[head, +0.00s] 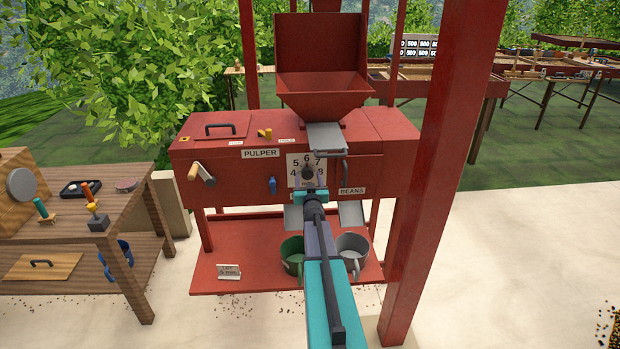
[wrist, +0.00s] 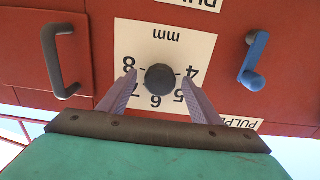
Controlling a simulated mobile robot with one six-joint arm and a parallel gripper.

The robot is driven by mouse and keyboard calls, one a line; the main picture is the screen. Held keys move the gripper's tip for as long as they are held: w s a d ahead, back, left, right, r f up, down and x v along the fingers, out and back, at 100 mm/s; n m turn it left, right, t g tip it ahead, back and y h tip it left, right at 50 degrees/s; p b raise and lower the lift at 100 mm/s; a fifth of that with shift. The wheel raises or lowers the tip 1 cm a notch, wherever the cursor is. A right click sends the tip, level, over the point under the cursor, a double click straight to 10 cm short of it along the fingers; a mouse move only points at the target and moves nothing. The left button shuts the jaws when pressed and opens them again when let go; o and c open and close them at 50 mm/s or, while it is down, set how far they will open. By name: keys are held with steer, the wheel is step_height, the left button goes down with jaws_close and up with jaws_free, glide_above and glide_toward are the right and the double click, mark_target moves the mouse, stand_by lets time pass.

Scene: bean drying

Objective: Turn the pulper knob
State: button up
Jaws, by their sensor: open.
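The pulper (head: 225,160) is a red machine with a hopper on top and a "PULPER" label. Its dark round knob (head: 307,174) sits on a white dial plate with numbers 4 to 8 and "mm". In the wrist view the knob (wrist: 160,78) lies between the two fingers of my gripper (wrist: 160,90). The fingers are open, with a gap on each side of the knob. The dial (wrist: 190,50) appears upside down there. In the head view my gripper (head: 309,188) is just in front of the dial, and my arm hides part of the machine below it.
A blue lever (wrist: 253,58) and a dark handle (wrist: 60,60) flank the dial. A green bucket (head: 292,250) and a grey bucket (head: 352,247) stand below. A red post (head: 440,150) rises close on the right. A wooden bench (head: 125,210) with tools is at left.

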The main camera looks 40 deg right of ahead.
steer(key=c, duration=0.9)
steer(key=shift+d, duration=0.2)
steer(key=shift+c, duration=0.7)
steer(key=shift+a+f, duration=0.1)
steer(key=shift+b, duration=0.35)
